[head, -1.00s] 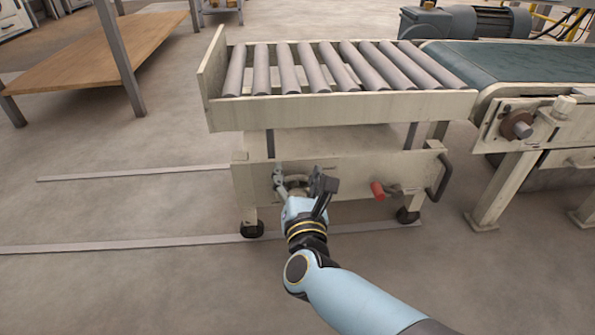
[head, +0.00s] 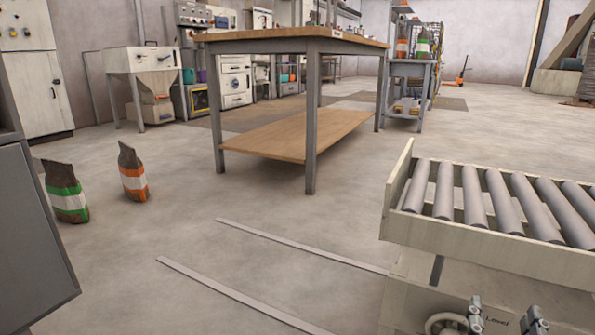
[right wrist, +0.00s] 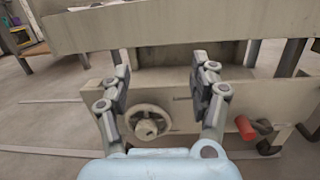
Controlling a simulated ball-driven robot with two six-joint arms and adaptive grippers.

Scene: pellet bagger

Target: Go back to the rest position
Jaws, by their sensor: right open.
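My right gripper (right wrist: 160,88) is open and empty in the right wrist view. It is in front of the roller cart's pale side panel (right wrist: 183,120), with a round handwheel (right wrist: 148,122) seen between and beyond its fingers. In the head view only the fingertips of my right gripper (head: 505,318) show, at the bottom edge, in front of the roller cart (head: 480,243). The handwheel (head: 446,324) is partly cut off there. My left gripper is not in view.
A red-handled lever (right wrist: 245,128) is right of the handwheel. A wooden-topped table (head: 290,42) stands at the back. Two filled bags, one green (head: 66,192) and one orange (head: 132,172), stand on the floor at left.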

